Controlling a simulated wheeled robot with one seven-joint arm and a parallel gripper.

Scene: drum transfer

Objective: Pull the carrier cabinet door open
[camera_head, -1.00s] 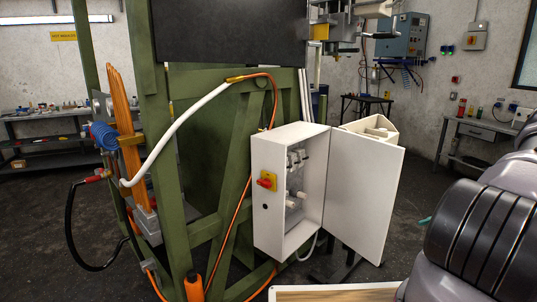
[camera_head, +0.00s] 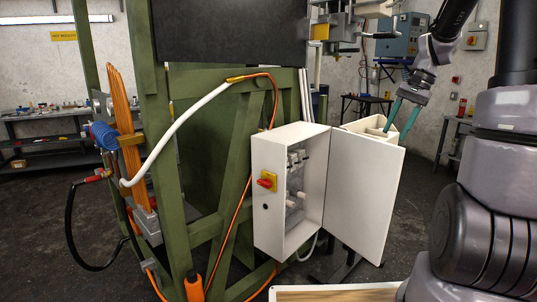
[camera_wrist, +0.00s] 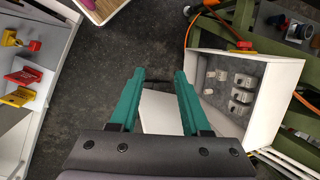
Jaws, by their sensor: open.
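A white cabinet (camera_head: 262,215) is fixed to a green frame, with a red knob on a yellow plate on its side. Its door (camera_head: 365,190) stands wide open, swung to the right, and pale fittings show inside. In the wrist view the open cabinet (camera_wrist: 285,85) is on the right. My gripper (camera_head: 396,132) has teal fingers, is open, and reaches down behind the door's upper right edge. In the wrist view my gripper (camera_wrist: 160,72) has a white surface between and below its fingers; I cannot tell whether it is the door or whether they touch.
The green frame (camera_head: 180,200) carries hoses and an orange cable. A cream bin (camera_head: 352,125) is partly hidden behind the door. Another white unit (camera_wrist: 45,50) with red handles is at the left of the wrist view. Dark floor (camera_wrist: 110,55) lies between.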

